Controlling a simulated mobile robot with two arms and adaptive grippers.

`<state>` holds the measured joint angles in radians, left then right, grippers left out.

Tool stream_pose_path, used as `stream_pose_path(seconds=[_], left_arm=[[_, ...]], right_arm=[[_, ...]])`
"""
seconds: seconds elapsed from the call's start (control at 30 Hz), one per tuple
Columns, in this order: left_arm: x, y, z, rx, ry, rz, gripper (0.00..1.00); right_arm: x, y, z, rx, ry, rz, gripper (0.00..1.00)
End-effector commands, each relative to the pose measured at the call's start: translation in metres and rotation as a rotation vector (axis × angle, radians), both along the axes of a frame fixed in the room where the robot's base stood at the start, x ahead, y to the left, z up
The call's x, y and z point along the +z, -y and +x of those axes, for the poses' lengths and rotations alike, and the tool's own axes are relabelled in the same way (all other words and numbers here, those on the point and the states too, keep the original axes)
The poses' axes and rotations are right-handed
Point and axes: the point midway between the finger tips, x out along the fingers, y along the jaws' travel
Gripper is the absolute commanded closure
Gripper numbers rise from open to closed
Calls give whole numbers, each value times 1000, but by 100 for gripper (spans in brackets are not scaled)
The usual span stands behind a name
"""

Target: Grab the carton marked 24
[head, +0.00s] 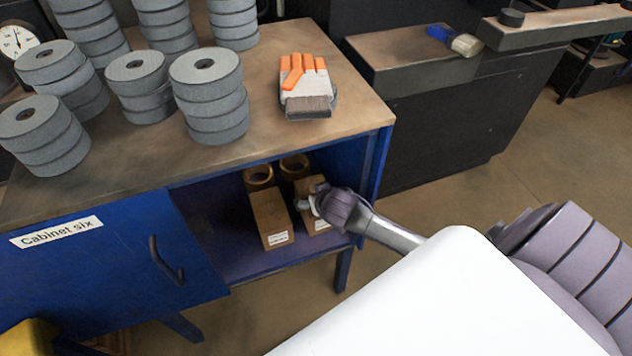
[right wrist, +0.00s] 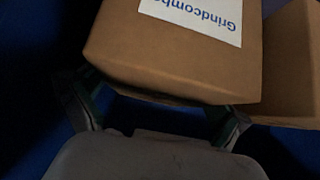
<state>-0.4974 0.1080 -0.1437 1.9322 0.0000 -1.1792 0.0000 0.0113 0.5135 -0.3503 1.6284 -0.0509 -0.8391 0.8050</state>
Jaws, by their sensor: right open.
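Two brown cartons stand side by side in the open blue cabinet, the left carton (head: 267,212) and the right carton (head: 320,226). Each has a white label on its front, too small to read in the head view, so I cannot tell which is marked 24. My right gripper (head: 313,203) is at the right carton and covers part of it. In the right wrist view a carton (right wrist: 170,65) with an upside-down label beginning "Grindcomb" fills the upper middle. The gripper's open fingers (right wrist: 155,112) are at its lower edge; contact is unclear. My left gripper is out of view.
A second brown carton (right wrist: 292,65) is close on the right in the wrist view. Gold-brown rings (head: 258,176) are behind the cartons. The cabinet door (head: 115,268) is at left. Stacks of grey discs (head: 208,95) and a glove (head: 305,85) lie on top.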

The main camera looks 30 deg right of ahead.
Motion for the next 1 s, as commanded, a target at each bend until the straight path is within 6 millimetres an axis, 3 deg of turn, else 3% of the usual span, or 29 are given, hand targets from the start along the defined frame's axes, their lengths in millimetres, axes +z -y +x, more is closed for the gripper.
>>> stream_pose_path(seconds=[0.07,0.57,1.0], left_arm=[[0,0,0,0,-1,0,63],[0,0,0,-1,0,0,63],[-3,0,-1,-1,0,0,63]], right_arm=[[0,0,0,0,0,0,0],[3,0,2,1,7,0,81],[11,0,1,0,6,0,82]])
